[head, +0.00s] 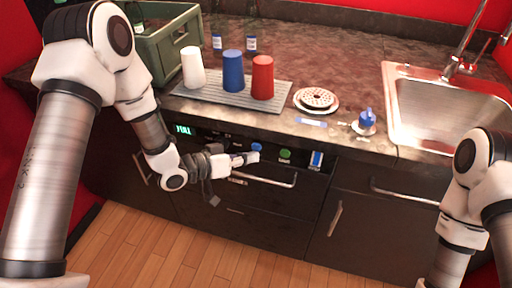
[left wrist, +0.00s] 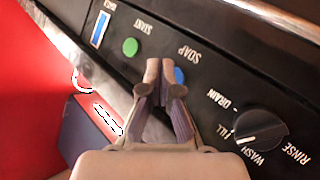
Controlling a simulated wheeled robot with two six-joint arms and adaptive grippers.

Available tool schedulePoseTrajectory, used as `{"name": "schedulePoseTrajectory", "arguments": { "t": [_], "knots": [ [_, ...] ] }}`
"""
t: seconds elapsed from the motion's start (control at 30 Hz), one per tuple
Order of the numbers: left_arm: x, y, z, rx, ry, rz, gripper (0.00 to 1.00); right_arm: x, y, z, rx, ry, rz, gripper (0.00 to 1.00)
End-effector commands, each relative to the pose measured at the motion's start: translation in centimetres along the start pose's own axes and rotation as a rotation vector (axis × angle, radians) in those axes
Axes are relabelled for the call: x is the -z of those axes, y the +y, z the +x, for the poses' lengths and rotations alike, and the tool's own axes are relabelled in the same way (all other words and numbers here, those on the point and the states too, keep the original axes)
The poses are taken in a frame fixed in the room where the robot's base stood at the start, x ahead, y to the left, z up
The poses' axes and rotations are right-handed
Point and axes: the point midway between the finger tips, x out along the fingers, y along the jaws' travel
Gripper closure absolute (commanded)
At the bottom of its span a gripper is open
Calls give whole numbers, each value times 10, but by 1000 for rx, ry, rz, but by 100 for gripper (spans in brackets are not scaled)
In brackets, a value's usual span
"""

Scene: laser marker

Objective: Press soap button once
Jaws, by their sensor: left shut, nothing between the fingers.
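The soap button is a round blue button on the black control panel. It shows in the head view (head: 257,147), and in the left wrist view (left wrist: 179,76) it is partly hidden behind a fingertip, under the label SOAP. My left gripper (head: 250,158) is shut and empty, its fingertips just in front of the panel beside the blue button. The left wrist view shows the fingertips (left wrist: 161,71) overlapping the button's left edge; I cannot tell whether they touch it. My right gripper is out of view; only part of the right arm shows.
A green start button (left wrist: 130,47) and a blue-and-white switch (head: 316,160) lie along the panel. A black dial (left wrist: 260,130) sits on the other side. A handle bar (head: 270,179) runs below the buttons. Cups, a plate and a sink (head: 455,110) are on the counter above.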

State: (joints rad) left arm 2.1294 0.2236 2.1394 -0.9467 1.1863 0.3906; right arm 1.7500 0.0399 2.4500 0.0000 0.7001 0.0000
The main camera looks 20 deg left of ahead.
Motion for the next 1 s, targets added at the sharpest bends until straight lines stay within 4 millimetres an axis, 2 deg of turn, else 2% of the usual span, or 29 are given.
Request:
{"name": "schedulePoseTrajectory", "arguments": {
  "t": [1.0],
  "knots": [
    [5,-5,7,0,0,0,100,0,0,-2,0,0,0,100]
  ]
}}
